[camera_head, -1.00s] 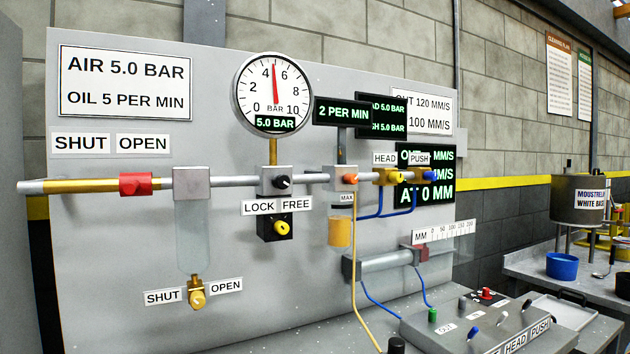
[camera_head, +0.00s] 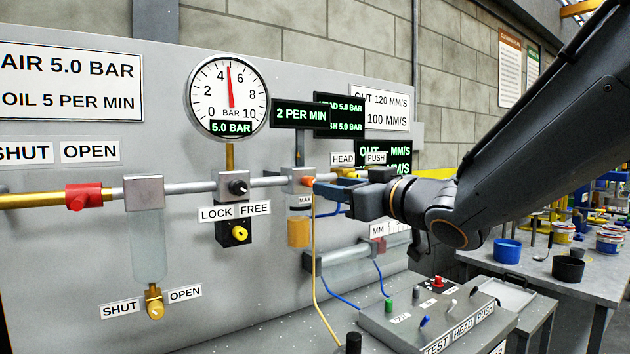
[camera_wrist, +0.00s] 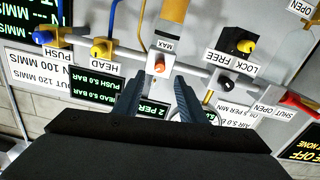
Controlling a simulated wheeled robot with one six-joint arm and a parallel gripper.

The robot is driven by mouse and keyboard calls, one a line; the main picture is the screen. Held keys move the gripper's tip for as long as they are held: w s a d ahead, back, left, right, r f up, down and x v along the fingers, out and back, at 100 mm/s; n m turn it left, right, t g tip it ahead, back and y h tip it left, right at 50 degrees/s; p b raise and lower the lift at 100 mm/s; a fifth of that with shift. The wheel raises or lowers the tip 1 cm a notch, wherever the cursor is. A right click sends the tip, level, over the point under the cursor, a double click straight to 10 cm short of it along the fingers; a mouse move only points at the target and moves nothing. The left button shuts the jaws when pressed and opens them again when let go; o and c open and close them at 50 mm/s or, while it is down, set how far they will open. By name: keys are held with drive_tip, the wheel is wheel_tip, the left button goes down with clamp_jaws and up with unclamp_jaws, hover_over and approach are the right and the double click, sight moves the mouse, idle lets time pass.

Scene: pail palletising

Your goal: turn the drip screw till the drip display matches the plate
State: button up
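The orange drip screw (camera_head: 309,181) sits on its grey block on the pipe, above the MAX label. It also shows in the wrist view (camera_wrist: 159,65), where the picture is upside down. The drip display (camera_head: 300,113) reads 2 PER MIN. The white plate (camera_head: 68,82) reads AIR 5.0 BAR and OIL 5 PER MIN. My gripper (camera_wrist: 159,82) is open, with its two dark fingers on either side of the line to the screw. The screw appears just beyond the fingertips, in the gap. I cannot tell whether they touch it.
The gauge (camera_head: 228,95) reads 5.0 BAR. A black knob (camera_head: 238,187) is left of the screw. The yellow HEAD knob (camera_wrist: 101,47) and blue PUSH knob (camera_wrist: 43,37) are beside it. A control box (camera_head: 430,318) stands below.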

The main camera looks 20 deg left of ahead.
sight(309, 182)
drive_tip(key=p+x, duration=0.1)
drive_tip(key=x, duration=0.6)
drive_tip(key=shift+w+a, duration=0.15)
drive_tip(key=shift+w, duration=0.05)
clamp_jaws()
